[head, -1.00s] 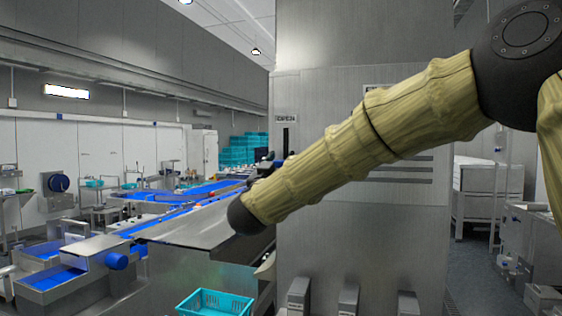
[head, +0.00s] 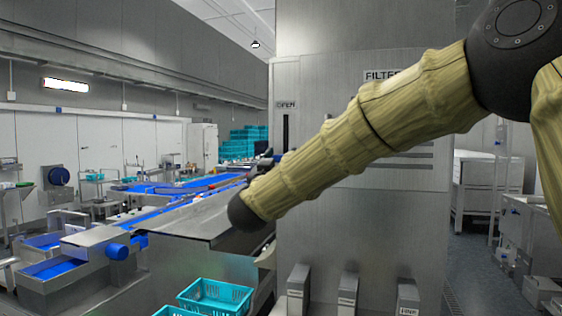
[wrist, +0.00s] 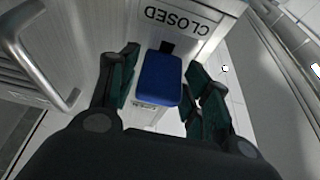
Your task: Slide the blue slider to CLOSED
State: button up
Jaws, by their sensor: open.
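The blue slider (wrist: 160,80) shows in the middle of the wrist view, on a pale metal face. My gripper (wrist: 163,66) is open, with one dark green finger on each side of the slider. A gap shows on the left; whether the right finger touches I cannot tell. The CLOSED label (wrist: 177,17) appears upside down just beyond the slider's far end, with a short dark piece of slot between. A dark vertical slot (head: 286,130) shows under an OPEN label (head: 286,105).
A metal bar handle (wrist: 65,100) is left of my gripper in the wrist view. Turquoise crates (head: 217,298) and a steel conveyor machine (head: 195,255) are at left.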

jog(key=v, duration=1.2)
jog(key=shift+f, duration=0.15)
